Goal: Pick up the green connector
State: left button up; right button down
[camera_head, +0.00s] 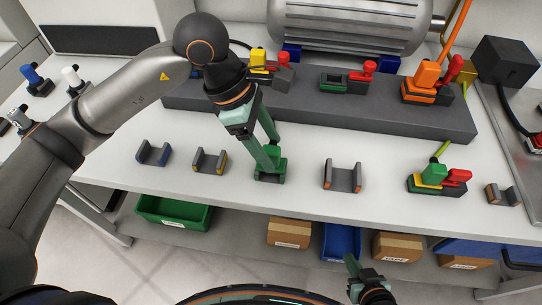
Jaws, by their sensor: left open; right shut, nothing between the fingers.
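A green connector (435,173) with a yellow-green cable stands in a block at the front right of the table, beside a red lever (457,177). My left gripper (270,152) is open and points down over a green-marked holder (271,175) near the table's front edge, well left of that connector. The fingers partly hide the holder, and I cannot tell whether they touch it. My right gripper (350,261) is shut and empty, low in front of the table.
Blue (153,155), yellow (210,161) and orange (342,178) marked holders stand along the front. A dark raised block (310,110) behind carries yellow, red and orange connectors. Below are a green bin (174,212), a blue bin (341,243) and cardboard boxes.

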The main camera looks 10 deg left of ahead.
pick_arm(q)
jog(key=shift+d+f, duration=0.25)
jog(key=shift+f, duration=0.35)
grip_shut()
dwell(0.4)
